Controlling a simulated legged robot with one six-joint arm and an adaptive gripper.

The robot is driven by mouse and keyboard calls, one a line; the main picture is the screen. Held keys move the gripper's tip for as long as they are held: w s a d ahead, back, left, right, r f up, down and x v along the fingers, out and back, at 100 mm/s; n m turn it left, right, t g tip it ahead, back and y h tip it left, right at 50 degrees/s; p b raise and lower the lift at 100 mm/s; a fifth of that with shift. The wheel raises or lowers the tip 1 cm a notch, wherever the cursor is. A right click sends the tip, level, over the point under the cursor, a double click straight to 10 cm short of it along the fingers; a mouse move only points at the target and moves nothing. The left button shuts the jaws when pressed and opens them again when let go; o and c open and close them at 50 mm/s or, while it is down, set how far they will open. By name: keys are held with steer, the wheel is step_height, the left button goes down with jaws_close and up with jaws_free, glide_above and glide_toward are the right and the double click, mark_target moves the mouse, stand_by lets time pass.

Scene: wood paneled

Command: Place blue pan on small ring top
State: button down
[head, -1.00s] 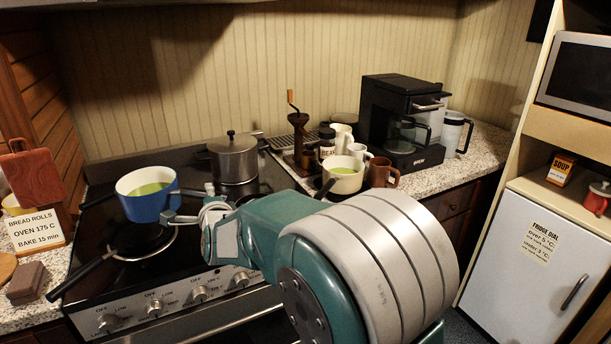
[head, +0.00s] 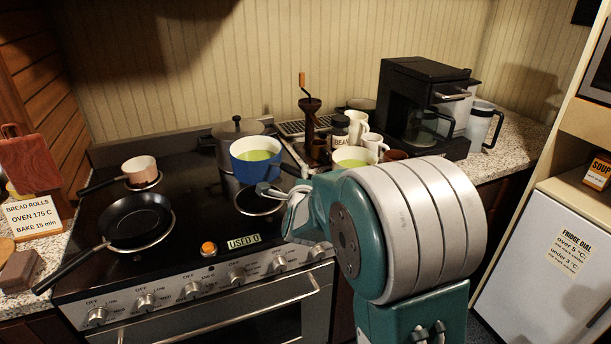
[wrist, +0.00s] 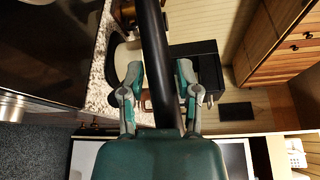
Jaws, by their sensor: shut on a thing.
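The blue pan (head: 257,172), with a white inside and green contents, is held level above the right side of the black stove (head: 190,238). My gripper (head: 278,192) is at its right in the head view, partly hidden by my arm. In the wrist view, a dark bar-like handle (wrist: 154,50) runs between the fingers of my gripper (wrist: 160,95), which is shut on it. A bare ring (head: 258,204) shows on the front right of the stove, below the pan. A smaller ring (head: 150,184) at back left lies under a small pale saucepan (head: 140,168).
A black frying pan (head: 136,222) covers the front left ring. A lidded grey pot (head: 237,131) stands behind the blue pan. A cream pan (head: 355,156), mugs (head: 374,146) and a coffee maker (head: 425,108) crowd the counter at right. An orange lamp (head: 208,248) sits at the stove's front.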

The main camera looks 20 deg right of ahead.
steer(key=shift+a+r, duration=0.15)
steer(key=shift+a, duration=0.1)
steer(key=shift+s, duration=0.1)
step_height(320, 180, down, 8)
stand_by(0.9)
steer(key=shift+f, duration=0.2)
stand_by(0.3)
steer(key=shift+c, duration=1.3)
jaws_free()
steer(key=shift+f, duration=0.1)
